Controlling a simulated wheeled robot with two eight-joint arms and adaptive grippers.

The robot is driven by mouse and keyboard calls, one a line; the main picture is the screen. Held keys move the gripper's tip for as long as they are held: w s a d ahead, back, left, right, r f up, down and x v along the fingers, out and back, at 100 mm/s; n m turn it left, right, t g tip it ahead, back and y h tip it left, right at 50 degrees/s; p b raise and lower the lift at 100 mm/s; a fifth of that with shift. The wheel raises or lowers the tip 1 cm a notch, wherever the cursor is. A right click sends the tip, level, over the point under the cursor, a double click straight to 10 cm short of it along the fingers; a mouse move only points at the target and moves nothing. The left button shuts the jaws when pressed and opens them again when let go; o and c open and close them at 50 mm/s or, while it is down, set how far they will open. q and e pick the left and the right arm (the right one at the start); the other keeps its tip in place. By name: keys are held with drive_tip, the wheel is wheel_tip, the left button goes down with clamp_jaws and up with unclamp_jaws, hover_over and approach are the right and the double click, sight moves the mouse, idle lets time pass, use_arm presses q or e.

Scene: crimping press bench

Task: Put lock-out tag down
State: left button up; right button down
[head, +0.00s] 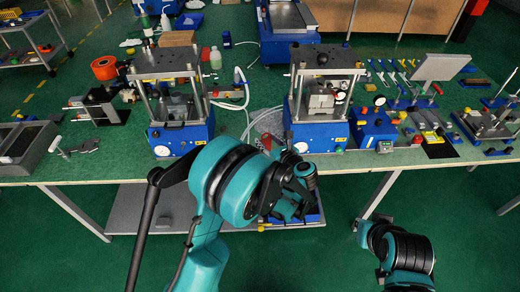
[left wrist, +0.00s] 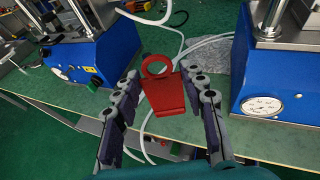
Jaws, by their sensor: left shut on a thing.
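The red lock-out tag (left wrist: 164,94) has a ring at its top and a flat plate below. In the left wrist view it sits between the two fingers of my left gripper (left wrist: 167,80), which is shut on it. In the head view a small red part of the tag (head: 266,142) shows beside my left arm, near the bench's front edge between the two presses. My arm hides most of the gripper there. My right arm shows at the lower right, but its gripper is not in view.
The left press (head: 180,138) and right press (head: 318,130) stand on blue bases either side of the tag. A blue gauge box (head: 376,128) is right of the right press. A pale hose (head: 243,88) lies between the presses. The green bench (head: 350,160) has a narrow free front strip.

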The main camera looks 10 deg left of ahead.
use_arm(q)
drive_tip(key=shift+w+a+f+b, duration=0.85)
drive_tip(key=shift+w+a+f, duration=0.5)
drive_tip(key=shift+f, duration=0.5)
drive_tip(key=shift+w+a+f+b, duration=0.9)
drive_tip(key=shift+w+a+f, duration=0.3)
drive_tip(key=shift+w+f, duration=0.45)
drive_tip(key=shift+w+a+f+b, duration=0.85)
drive_tip(key=shift+w+a+f, duration=0.45)
drive_tip(key=shift+f, duration=0.7)
drive_tip(key=shift+d, duration=0.1)
drive_tip(key=shift+f, duration=0.1)
drive_tip(key=o, duration=1.1)
